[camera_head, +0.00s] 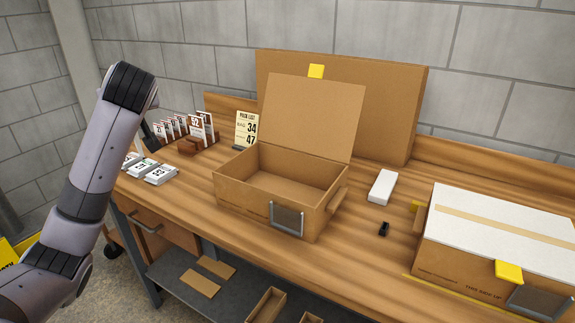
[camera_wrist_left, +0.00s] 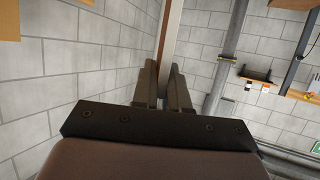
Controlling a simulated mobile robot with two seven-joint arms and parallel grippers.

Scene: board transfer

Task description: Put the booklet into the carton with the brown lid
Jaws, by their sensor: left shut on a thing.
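The carton with the brown lid (camera_head: 240,196) stands open in the middle of the bench, and its brown lid (camera_head: 312,115) is raised at the back. The inside that I can see is empty. In the left wrist view my left gripper (camera_wrist_left: 164,84) is shut on a thin flat thing with a brown edge and a pale side, apparently the booklet (camera_wrist_left: 171,35). It runs out of the top of that view, and its cover is not seen. In the head view my left arm is at the left, and its gripper is not clearly seen. My right gripper is not in view.
A carton with a white lid (camera_head: 500,222) stands shut at the right. A white box (camera_head: 382,187) and a small black object (camera_head: 384,229) lie between the cartons. Numbered cards (camera_head: 203,127), a pick list sign (camera_head: 245,128) and flat numbered packs (camera_head: 160,174) are at the left.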

